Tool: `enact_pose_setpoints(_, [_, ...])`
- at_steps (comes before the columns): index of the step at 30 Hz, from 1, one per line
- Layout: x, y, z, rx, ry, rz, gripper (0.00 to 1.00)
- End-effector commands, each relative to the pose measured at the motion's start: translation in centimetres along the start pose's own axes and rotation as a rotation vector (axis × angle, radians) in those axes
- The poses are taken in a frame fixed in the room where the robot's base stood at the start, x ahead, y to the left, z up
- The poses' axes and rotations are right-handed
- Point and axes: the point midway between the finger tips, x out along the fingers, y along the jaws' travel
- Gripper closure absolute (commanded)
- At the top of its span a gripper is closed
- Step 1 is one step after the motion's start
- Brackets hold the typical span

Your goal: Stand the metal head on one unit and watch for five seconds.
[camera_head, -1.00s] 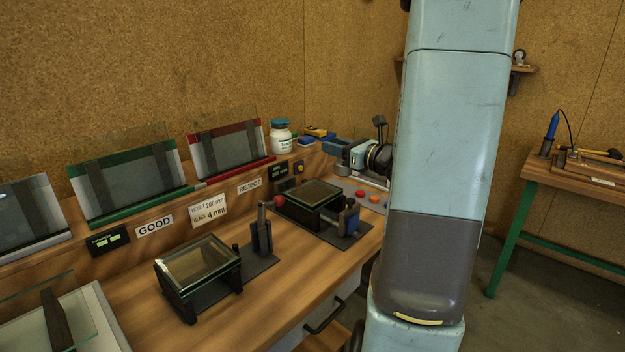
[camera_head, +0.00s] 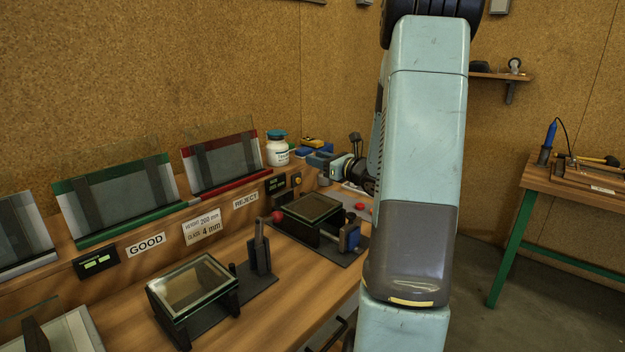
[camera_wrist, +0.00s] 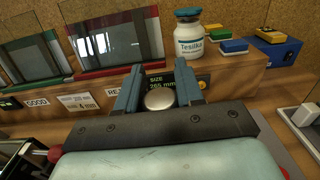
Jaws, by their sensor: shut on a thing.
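The metal head, a rounded silver piece (camera_wrist: 158,99), shows in the wrist view between the two blue fingers of my gripper (camera_wrist: 158,88). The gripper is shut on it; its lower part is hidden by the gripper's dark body. In the head view my gripper (camera_head: 320,160) is at the far end of the bench, past the farther unit, and the metal head cannot be made out there. Two units with glass-topped black frames stand on the bench: the nearer one (camera_head: 193,288) and the farther one (camera_head: 313,208). Both frames look lowered.
A ledge at the back holds a white bottle (camera_head: 277,150), small coloured boxes (camera_head: 312,142), and green (camera_head: 115,198) and red (camera_head: 222,165) glass racks. A dark upright clamp (camera_head: 261,250) stands between the units. Bare wood (camera_head: 295,293) lies along the bench front.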

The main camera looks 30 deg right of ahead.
Motion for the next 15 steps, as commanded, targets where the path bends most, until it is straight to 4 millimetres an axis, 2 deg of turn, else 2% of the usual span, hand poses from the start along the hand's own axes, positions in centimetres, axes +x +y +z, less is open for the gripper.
enact_pose_setpoints(6, [2.1, -0.9, -2.8, 0.002, 0.000, 0.001, 1.00])
enact_pose_setpoints(15, [3.1, -1.3, -4.1, -0.001, -0.001, 0.001, 1.00])
